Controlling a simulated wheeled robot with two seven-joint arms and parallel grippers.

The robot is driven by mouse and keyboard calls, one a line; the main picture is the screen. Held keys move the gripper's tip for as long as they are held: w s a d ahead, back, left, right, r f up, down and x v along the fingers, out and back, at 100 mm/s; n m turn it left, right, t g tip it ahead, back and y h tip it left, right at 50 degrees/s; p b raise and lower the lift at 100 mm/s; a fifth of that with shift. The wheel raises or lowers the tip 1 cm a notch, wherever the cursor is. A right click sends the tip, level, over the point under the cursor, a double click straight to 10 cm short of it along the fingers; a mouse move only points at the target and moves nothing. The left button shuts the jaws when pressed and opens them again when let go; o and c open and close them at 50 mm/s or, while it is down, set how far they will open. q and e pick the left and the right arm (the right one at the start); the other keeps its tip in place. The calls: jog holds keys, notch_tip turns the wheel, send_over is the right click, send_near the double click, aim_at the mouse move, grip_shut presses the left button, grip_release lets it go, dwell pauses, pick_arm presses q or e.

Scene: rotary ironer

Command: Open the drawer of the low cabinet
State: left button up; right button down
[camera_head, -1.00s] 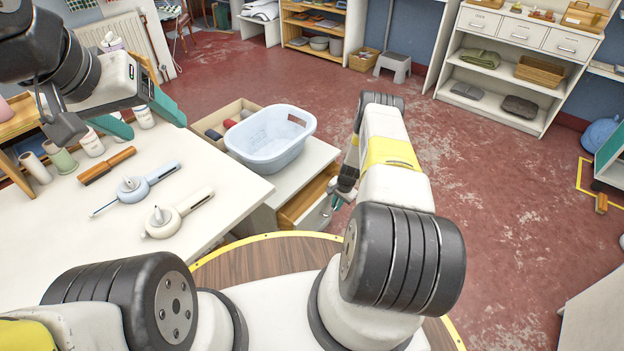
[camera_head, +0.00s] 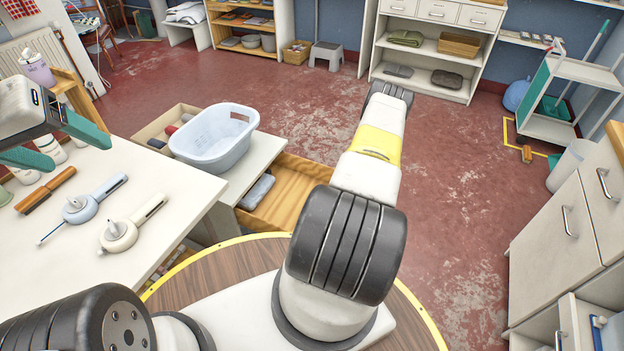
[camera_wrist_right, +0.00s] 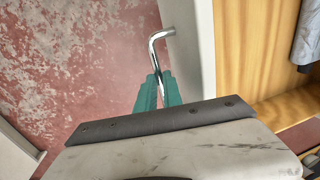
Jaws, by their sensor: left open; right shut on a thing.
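The low cabinet (camera_head: 258,152) is white and stands beyond the round wooden top in front of me, with a pale blue basket on it. Its drawer (camera_head: 292,188) stands well out, showing a bare wooden inside and a folded grey-blue item (camera_head: 257,191). In the right wrist view the drawer's wooden inside (camera_wrist_right: 257,50) and white front show. My right gripper (camera_wrist_right: 158,88) is shut on the drawer's metal handle (camera_wrist_right: 158,42); in the head view my arm hides it. My left gripper (camera_head: 76,155) is open and empty above the white table.
The white table (camera_head: 165,185) at left holds an orange-brown tool and two round-bodied tools. The blue basket (camera_head: 214,140) sits on the cabinet beside an open box (camera_head: 160,128). Grey-white cabinets (camera_head: 555,235) stand at far right.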

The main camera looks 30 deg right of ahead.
jog(key=shift+s+d, duration=0.25)
jog(key=c, duration=1.5)
grip_release()
notch_tip(320, 180, up, 8)
jog(key=s, duration=0.1)
jog(key=shift+d+f, duration=0.15)
jog(key=shift+d, duration=0.3)
jog(key=shift+s, duration=0.1)
